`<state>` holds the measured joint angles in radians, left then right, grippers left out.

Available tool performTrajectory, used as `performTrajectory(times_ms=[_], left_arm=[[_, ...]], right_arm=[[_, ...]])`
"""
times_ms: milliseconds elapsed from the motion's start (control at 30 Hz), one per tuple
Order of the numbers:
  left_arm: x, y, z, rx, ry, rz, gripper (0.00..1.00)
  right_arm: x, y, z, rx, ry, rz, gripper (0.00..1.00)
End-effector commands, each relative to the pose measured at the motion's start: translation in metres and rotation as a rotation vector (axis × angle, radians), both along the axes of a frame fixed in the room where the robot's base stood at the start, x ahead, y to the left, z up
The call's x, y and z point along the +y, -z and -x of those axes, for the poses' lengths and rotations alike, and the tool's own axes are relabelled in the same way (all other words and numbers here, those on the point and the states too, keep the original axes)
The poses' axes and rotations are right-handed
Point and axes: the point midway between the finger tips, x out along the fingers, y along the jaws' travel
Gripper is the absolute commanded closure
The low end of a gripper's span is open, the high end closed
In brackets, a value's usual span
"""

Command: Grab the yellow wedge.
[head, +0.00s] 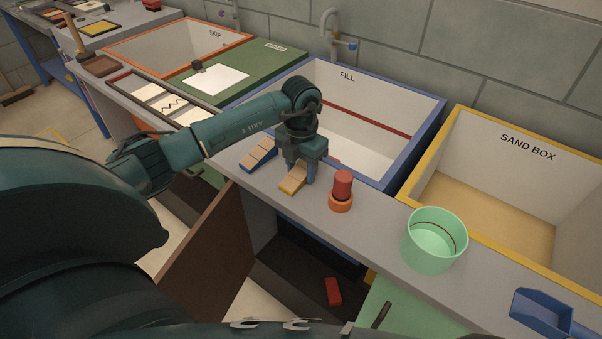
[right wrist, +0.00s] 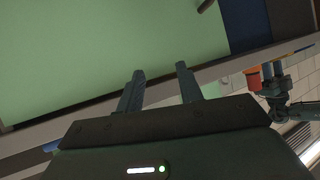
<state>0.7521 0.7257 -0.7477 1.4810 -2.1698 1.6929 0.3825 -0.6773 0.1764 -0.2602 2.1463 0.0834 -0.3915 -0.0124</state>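The yellow wedge (head: 292,186), with a wood-coloured sloping top and a yellow edge, lies on the grey worktop in front of the blue FILL bin. My left gripper (head: 300,173) points down right over it, its fingers apart at the wedge's upper end. Part of the wedge is hidden behind the fingers, and I cannot see contact. A similar wedge with blue sides (head: 257,154) lies just to the left. My right gripper (right wrist: 160,80) shows in the right wrist view, fingers apart and empty, before a pale green panel (right wrist: 100,50).
A red cylinder (head: 343,184) stands on an orange ring (head: 341,203) close right of the left gripper. Farther right are a green tub (head: 430,250) and a blue scoop (head: 540,314). The FILL bin (head: 378,178) stands behind. Below, a brown cabinet door (head: 210,255) hangs open.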

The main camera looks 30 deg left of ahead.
Motion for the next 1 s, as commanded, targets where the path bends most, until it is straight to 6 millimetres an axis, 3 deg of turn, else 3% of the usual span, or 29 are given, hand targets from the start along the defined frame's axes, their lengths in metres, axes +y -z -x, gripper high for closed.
performTrajectory(times_ms=[367,633,767,1000], left_arm=[[0.0,0.0,0.0,0.0,0.0,0.0,0.89],[0.0,-0.005,-0.001,-0.003,0.0,0.0,0.89],[0.0,-0.022,-0.001,-0.006,0.002,0.001,0.89],[0.0,-0.071,-0.001,-0.006,0.001,0.0,0.89]], right_arm=[[0.0,-0.004,-0.001,-0.008,0.0,-0.002,0.64],[0.0,-0.004,-0.001,-0.008,0.0,-0.003,0.64],[0.0,-0.003,-0.001,-0.008,0.0,-0.003,0.64],[0.001,-0.001,-0.001,-0.007,0.001,-0.006,0.64]])
